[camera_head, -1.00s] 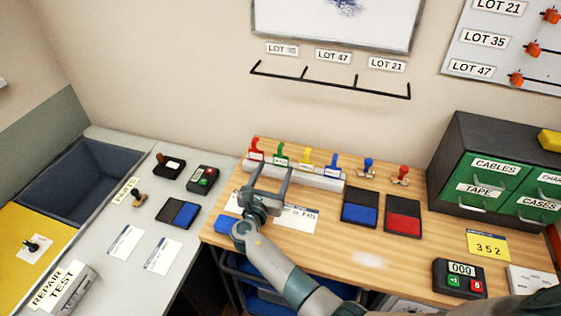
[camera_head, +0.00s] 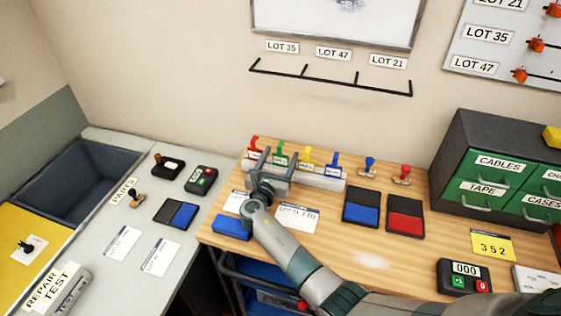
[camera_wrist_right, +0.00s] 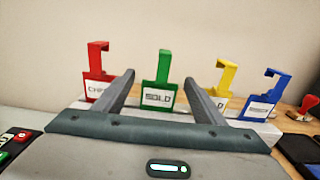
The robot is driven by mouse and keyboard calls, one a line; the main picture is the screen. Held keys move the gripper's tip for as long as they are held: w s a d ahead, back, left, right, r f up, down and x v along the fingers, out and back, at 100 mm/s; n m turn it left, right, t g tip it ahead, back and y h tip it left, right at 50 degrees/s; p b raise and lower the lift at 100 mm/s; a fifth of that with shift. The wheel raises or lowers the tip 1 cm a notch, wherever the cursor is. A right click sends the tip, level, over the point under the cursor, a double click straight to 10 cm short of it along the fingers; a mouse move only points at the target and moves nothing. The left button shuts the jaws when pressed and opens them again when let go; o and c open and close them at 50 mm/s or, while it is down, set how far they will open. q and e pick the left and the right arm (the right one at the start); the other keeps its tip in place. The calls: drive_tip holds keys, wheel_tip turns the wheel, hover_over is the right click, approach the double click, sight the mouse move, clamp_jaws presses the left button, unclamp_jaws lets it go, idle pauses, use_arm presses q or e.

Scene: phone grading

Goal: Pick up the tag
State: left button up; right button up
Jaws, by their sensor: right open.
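Red (camera_head: 255,145), green (camera_head: 280,155), yellow (camera_head: 306,160) and blue (camera_head: 333,166) hooked tags stand in a row on a light rack (camera_head: 318,181) at the back of the wooden bench. In the right wrist view the green tag (camera_wrist_right: 157,92), labelled SOLD, stands ahead between my fingers. The red tag (camera_wrist_right: 98,75) and yellow tag (camera_wrist_right: 221,85) have their labels partly hidden behind the fingers; the blue tag (camera_wrist_right: 264,98) is to the right. My right gripper (camera_head: 277,158) is open and empty, in front of the green tag. My left gripper is not in view.
A blue block (camera_head: 232,228) and white cards (camera_head: 299,216) lie near my right arm. Blue (camera_head: 361,207) and red (camera_head: 404,216) pads and two stamps stand right of the rack. A drawer cabinet (camera_head: 474,138) is farther right. A wall rail (camera_head: 330,80) hangs above.

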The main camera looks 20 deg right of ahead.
drive_tip(key=x, duration=0.2)
drive_tip(key=b+x, duration=0.1)
drive_tip(key=shift+w+d+f+b, duration=0.2)
drive_tip(key=shift+w+d+b, duration=0.05)
drive_tip(key=shift+w+b, duration=0.05)
drive_tip(key=shift+w+d+r, duration=0.1)
drive_tip(key=shift+w+d, duration=0.1)
drive_tip(key=shift+w, duration=0.2)
drive_tip(key=c, duration=1.1)
